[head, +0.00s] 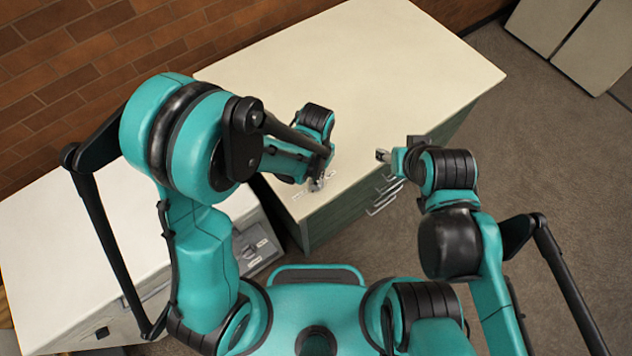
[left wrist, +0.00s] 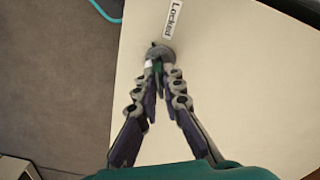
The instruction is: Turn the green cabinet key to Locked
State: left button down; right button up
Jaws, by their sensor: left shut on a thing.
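The green cabinet (head: 345,205) has a cream top with a round grey lock near its front left corner. The lock (left wrist: 160,53) shows in the left wrist view, just below a white "Locked" label (left wrist: 173,20). My left gripper (head: 316,184) is at the lock. In the left wrist view its fingers (left wrist: 157,80) are closed in on the green key (left wrist: 158,68), which is mostly hidden between the fingertips. I cannot tell the key's exact angle.
A second cream-topped cabinet (head: 70,255) stands at the left, with a grey labelled panel (head: 252,248) on its side. Drawer handles (head: 384,200) stick out of the green cabinet's front. A brick wall (head: 80,80) is behind. The cabinet top is otherwise clear.

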pick_arm(q)
jog(key=m, duration=0.4)
jog(key=shift+b, duration=0.3)
jog(key=shift+f+m+b, duration=0.1)
jog(key=shift+m+b, duration=0.35)
jog(key=shift+m, duration=1.45)
jog(key=c, duration=1)
grip_release()
jog(key=shift+c, duration=0.2)
